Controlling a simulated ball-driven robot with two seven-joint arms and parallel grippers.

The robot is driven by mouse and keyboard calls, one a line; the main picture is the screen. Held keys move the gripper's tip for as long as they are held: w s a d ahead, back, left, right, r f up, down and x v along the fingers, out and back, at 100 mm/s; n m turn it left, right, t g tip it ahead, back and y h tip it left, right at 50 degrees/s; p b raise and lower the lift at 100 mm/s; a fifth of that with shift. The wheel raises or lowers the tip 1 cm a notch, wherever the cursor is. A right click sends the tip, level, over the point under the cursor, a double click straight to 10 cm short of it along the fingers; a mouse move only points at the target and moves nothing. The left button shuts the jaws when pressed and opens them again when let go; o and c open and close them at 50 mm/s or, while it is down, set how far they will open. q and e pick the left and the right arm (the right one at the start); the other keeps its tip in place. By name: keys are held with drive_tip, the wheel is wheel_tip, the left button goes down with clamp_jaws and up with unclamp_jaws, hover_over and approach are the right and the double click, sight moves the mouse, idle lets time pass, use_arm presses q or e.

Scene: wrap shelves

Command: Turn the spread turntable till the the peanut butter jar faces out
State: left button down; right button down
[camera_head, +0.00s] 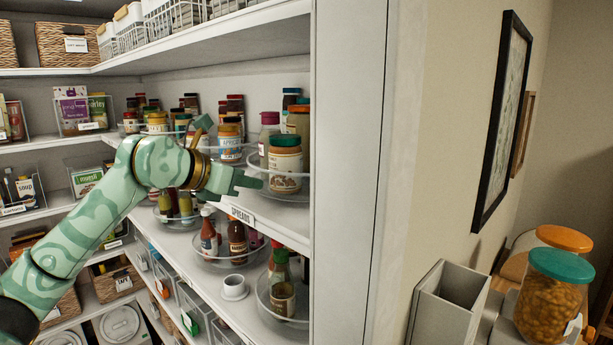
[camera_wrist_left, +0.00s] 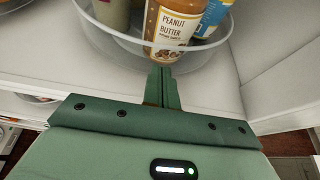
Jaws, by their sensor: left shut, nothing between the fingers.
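The peanut butter jar (camera_wrist_left: 172,28) shows in the left wrist view, its named label turned toward my left gripper. It stands in a clear round turntable (camera_wrist_left: 112,38), between a pale jar (camera_wrist_left: 112,10) and a blue-labelled jar (camera_wrist_left: 213,14). In the head view the turntable (camera_head: 287,196) is at the right end of the shelf marked SPREADS. I cannot tell surely which jar there is the peanut butter. My left gripper (camera_head: 259,184) is shut and empty at the turntable's left side. Its fingertips (camera_wrist_left: 160,72) are close to the rim; contact is unclear. My right gripper is not in view.
The shelf's side panel (camera_head: 347,170) closes off the right. Below, a lower shelf holds bottles (camera_head: 237,240) on turntables and a white cup (camera_head: 234,287). Shelf above is (camera_head: 215,45) overhead.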

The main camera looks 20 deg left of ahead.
use_arm(q)
drive_tip(key=shift+w+d+p, duration=0.2)
drive_tip(key=shift+w+p, duration=0.25)
drive_tip(key=shift+w, duration=0.15)
drive_tip(key=shift+w+a, duration=0.15)
drive_tip(key=shift+a, duration=0.75)
drive_tip(key=shift+w+a+p, duration=0.4)
drive_tip(key=shift+w+a, duration=0.15)
drive_tip(key=shift+a, duration=0.15)
